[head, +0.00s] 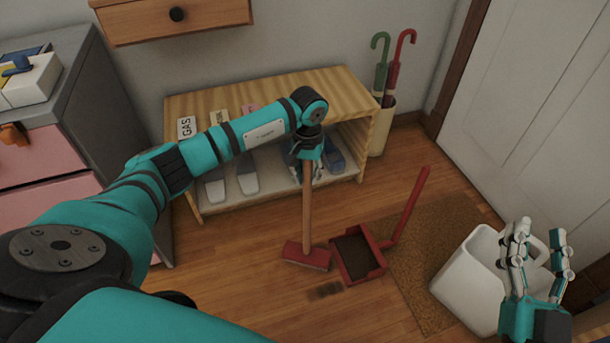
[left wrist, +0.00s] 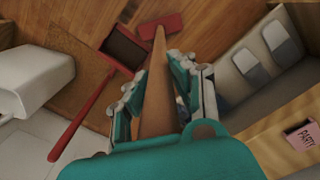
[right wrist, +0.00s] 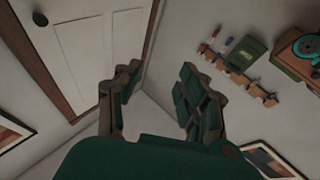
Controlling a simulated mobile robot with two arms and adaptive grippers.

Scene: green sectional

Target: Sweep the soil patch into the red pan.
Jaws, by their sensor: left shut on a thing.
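My left gripper (head: 306,170) is shut on the wooden handle of a broom (head: 307,215). The broom stands nearly upright, its red head (head: 306,256) low at the floor just left of the red pan (head: 358,254). The pan lies on the floor, its dark inside facing up and its long red handle reaching to the upper right. The dark soil patch (head: 324,291) is on the wood floor, nearer to me than the broom head and the pan. The left wrist view shows the broom handle (left wrist: 155,95) between the fingers. My right gripper (head: 537,262) is open and empty.
A wooden shoe shelf (head: 345,92) with slippers stands behind the broom. A white bin (head: 465,280) on a brown mat (head: 440,231) stands right of the pan, near my right gripper. An umbrella stand (head: 381,128) is beside the shelf. Floor around the soil is clear.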

